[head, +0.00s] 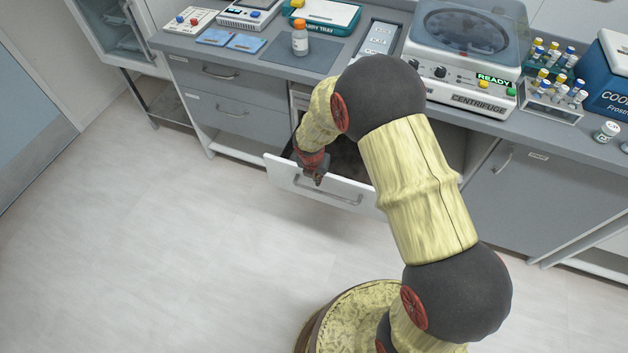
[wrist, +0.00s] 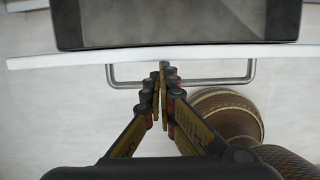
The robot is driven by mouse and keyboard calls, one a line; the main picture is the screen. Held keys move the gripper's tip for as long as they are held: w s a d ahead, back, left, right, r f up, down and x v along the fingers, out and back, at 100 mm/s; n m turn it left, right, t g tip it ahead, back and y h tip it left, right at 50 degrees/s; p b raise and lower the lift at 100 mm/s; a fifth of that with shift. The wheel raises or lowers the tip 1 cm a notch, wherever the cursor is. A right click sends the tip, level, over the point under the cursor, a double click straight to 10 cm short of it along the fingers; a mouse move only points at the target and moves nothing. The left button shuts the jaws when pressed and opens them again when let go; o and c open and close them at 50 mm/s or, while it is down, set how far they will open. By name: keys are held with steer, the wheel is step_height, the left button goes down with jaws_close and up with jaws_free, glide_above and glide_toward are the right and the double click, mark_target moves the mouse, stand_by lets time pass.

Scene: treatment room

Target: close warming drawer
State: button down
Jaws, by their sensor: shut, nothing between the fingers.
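The warming drawer (head: 285,172) stands pulled out from the counter, with its white front panel away from the cabinet and part of its dark inside showing. Its grey bar handle (head: 345,197) runs along the front. In the wrist view the white front edge (wrist: 210,54) crosses the picture, with the handle (wrist: 230,82) just below it. My gripper (head: 319,181) is shut and empty at the drawer front. In the wrist view its closed fingertips (wrist: 163,68) overlap the middle of the handle and reach close to the front edge. I cannot tell whether they touch. My arm hides the drawer's right part.
The counter above holds a centrifuge (head: 466,40), an orange-capped bottle (head: 300,38) on a dark mat (head: 275,58), and a vial rack (head: 552,104). Closed grey drawers (head: 237,118) are to the left. The floor (head: 150,250) in front is clear.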

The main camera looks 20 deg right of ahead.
steer(key=w+d+p, duration=0.9)
steer(key=w, duration=0.4)
steer(key=shift+w+d, duration=0.2)
steer(key=shift+d, duration=0.15)
